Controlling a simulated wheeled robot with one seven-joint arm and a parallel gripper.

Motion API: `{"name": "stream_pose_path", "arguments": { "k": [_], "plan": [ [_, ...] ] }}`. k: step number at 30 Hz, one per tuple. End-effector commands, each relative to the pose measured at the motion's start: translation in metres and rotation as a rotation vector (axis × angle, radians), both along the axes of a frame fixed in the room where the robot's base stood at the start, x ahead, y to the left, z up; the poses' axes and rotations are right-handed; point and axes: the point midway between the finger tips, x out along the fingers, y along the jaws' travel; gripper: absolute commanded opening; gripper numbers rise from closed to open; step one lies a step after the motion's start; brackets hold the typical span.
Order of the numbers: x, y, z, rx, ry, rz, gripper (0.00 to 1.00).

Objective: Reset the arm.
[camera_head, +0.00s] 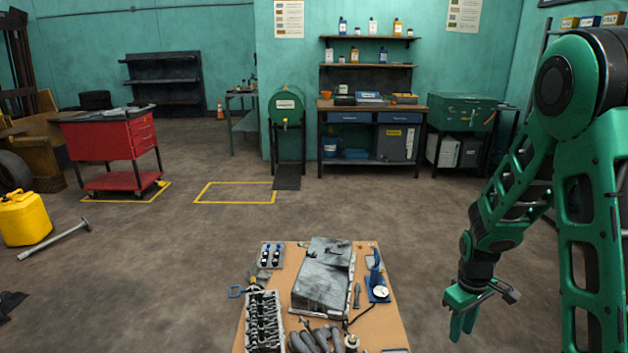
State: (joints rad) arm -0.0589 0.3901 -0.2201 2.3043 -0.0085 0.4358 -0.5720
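My gripper (468,315) hangs at the end of my green arm on the right side of the head view. It points down and sits to the right of the workbench, apart from it. No object shows in it. The fingers are seen partly from the side and overlap, so their gap is not clear. My arm is bent, with its upper links high at the right edge and the forearm slanting down to the left.
A wooden workbench (284,251) with engine parts, including a large grey metal part (324,277), stands front centre. Beyond lie open floor, a red tool cart (108,140), a yellow jerrycan (24,218), a long hammer (54,240), and a back bench with shelves (367,107).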

Motion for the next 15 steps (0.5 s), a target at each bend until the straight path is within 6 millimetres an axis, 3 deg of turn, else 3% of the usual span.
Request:
{"name": "stream_pose_path", "arguments": {
  "k": [1,6,15],
  "plan": [
    [-0.008,-0.006,0.018,0.002,-0.009,-0.048,0.27],
    [-0.042,-0.024,0.067,0.005,-0.018,-0.212,0.27],
    [-0.117,-0.043,0.136,0.021,-0.03,-0.503,0.27]
  ]
}}
